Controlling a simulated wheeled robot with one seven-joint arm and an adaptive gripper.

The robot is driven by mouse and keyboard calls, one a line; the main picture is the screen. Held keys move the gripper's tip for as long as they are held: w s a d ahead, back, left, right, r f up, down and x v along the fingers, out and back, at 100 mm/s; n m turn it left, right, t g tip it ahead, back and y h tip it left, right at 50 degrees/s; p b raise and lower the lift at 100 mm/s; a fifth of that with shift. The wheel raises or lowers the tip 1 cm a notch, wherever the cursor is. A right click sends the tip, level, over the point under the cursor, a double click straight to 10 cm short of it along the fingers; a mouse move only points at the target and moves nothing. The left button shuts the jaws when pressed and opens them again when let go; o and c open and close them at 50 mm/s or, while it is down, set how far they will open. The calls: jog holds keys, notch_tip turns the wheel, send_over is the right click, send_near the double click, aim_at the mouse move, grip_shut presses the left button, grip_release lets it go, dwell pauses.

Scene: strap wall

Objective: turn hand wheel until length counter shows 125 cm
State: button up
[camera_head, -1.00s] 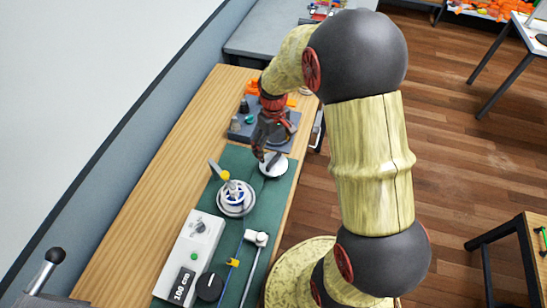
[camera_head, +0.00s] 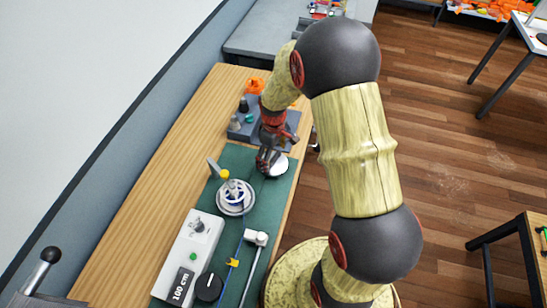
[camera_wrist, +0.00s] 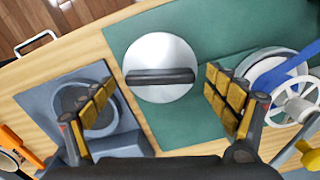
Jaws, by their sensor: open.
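The length counter (camera_head: 180,286) is a dark display on a pale box and reads 100 cm. A silver disc (camera_head: 279,167) with a black bar across its top lies on the green mat; it also shows in the wrist view (camera_wrist: 160,55). A spoked white wheel (camera_head: 235,194) on a round base stands nearer the counter, and a black knob (camera_head: 209,287) sits beside the display. I cannot tell which of these is the hand wheel. My gripper (camera_wrist: 160,80) is open, its yellow-padded fingers on either side of the disc in the wrist view, with nothing between them held.
The green mat (camera_head: 228,157) lies on a wooden bench (camera_head: 140,180). A grey device with a round dark recess (camera_wrist: 97,110) is left of the disc in the wrist view. A yellow-tipped lever (camera_head: 222,173) stands by the spoked wheel. A white-topped rod (camera_head: 256,238) lies nearby.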

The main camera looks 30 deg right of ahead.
jog(key=shift+f, duration=0.3)
jog(key=shift+c, duration=0.5)
jog(key=c, duration=1.1)
